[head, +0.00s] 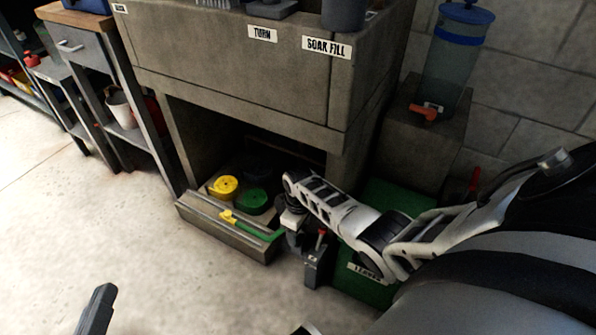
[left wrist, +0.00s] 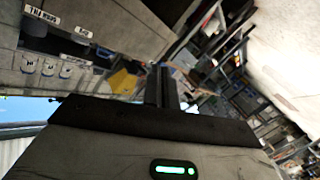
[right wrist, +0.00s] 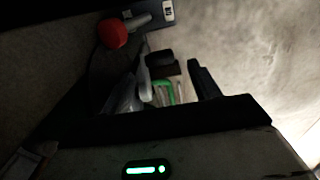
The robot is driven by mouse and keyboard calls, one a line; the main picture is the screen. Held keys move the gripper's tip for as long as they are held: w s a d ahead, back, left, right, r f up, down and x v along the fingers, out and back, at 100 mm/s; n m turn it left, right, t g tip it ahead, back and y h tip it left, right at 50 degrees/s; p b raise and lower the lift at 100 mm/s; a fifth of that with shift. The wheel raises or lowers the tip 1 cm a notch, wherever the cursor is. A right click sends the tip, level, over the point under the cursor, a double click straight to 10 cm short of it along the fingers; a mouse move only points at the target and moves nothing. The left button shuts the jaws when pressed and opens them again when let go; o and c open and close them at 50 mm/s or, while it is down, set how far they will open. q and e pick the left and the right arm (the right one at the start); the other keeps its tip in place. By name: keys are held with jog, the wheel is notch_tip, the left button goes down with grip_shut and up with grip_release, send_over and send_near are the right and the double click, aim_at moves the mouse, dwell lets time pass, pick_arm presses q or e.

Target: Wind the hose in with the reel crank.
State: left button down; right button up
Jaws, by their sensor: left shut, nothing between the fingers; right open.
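No hose reel or crank can be made out with certainty. In the head view a grey post with a red-tipped handle (head: 320,240) stands on the floor beside my right gripper (head: 292,238). In the right wrist view a red knob (right wrist: 112,33) on a short grey shaft shows at the upper left, outside the fingers. My right gripper is open, with nothing held; a green loop-like thing (right wrist: 166,92) shows beyond its fingers. My left gripper (head: 97,310) is shut and empty over the bare floor at the lower left, away from these things; its closed fingers show in the left wrist view (left wrist: 161,86).
A concrete bench (head: 235,75) stands above an open recess. A low ledge (head: 225,232) in front carries a green and yellow rod; yellow (head: 223,186) and green (head: 251,200) round items sit behind it. A green bin (head: 380,293) lies under my right arm. The left floor is clear.

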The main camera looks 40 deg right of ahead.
aim_at(299, 240)
notch_tip(299, 240, down, 3)
jog(key=shift+s+r+b, duration=0.1)
jog(key=shift+r+b, duration=0.1)
jog(key=shift+b, duration=0.35)
jog(key=shift+f+b, duration=0.7)
jog(key=shift+f, duration=0.4)
pick_arm(q)
jog(key=r+t, duration=0.1)
jog(key=w+r+m+t, duration=0.1)
jog(key=w+r+h, duration=0.1)
jog(key=shift+a+r+m+t, duration=0.2)
jog(key=shift+r+m+t, duration=0.1)
jog(key=shift+r+t, duration=0.1)
pick_arm(e)
jog(key=c, duration=0.8)
